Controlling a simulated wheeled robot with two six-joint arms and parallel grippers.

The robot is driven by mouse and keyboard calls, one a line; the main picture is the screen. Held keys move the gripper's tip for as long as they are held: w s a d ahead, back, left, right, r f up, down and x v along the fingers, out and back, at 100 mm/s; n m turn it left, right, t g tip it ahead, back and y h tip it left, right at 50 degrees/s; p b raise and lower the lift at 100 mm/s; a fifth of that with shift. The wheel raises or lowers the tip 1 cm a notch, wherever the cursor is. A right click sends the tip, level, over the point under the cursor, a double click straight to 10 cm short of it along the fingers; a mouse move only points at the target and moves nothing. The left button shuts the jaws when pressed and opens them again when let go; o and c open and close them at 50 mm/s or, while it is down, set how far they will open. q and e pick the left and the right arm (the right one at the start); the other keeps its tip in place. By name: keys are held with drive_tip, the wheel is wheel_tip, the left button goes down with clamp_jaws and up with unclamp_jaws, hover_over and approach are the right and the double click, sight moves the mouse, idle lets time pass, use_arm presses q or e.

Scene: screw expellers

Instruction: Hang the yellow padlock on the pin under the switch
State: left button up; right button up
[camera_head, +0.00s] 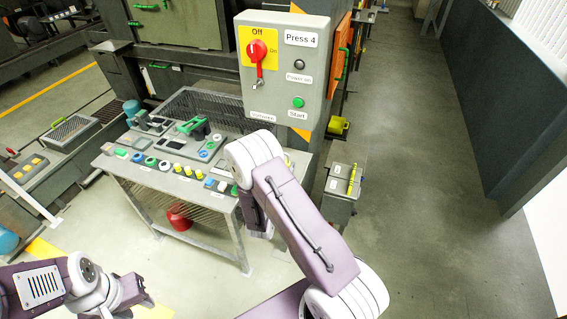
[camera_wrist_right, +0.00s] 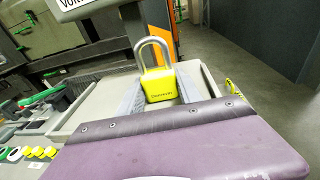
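The yellow padlock (camera_wrist_right: 159,84) stands upright between the two grey fingers of my right gripper (camera_wrist_right: 160,92) in the right wrist view. Its grey shackle points up and looks closed. The fingers press on both sides of the padlock body. In the head view my right arm hides the padlock and this gripper. The red switch (camera_head: 257,58) is on a yellow plate on the grey control box (camera_head: 284,110), its handle pointing down from "Off". A small pin (camera_head: 258,85) shows just under the handle. My left gripper (camera_head: 138,298) is low at the left, its fingers unclear.
A grey table (camera_head: 105,163) with several coloured buttons, switches and yellow padlocks stands below the box. A small grey cabinet (camera_head: 342,183) with yellow items is to its right. The aisle floor (camera_head: 430,220) at the right is clear.

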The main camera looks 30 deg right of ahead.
drive_tip(key=shift+c, duration=1.3)
drive_tip(key=shift+s+a+r+p, duration=0.3)
drive_tip(key=shift+a+r+p, duration=0.1)
drive_tip(key=shift+r+p, duration=0.35)
drive_tip(key=shift+s+a+r+p, duration=0.35)
drive_tip(key=shift+r+p, duration=0.25)
drive_tip(key=shift+r, duration=0.35)
drive_tip(key=shift+s+a+r+p, duration=0.25)
drive_tip(key=shift+a+r+p, duration=0.15)
drive_tip(key=shift+r+p, duration=0.35)
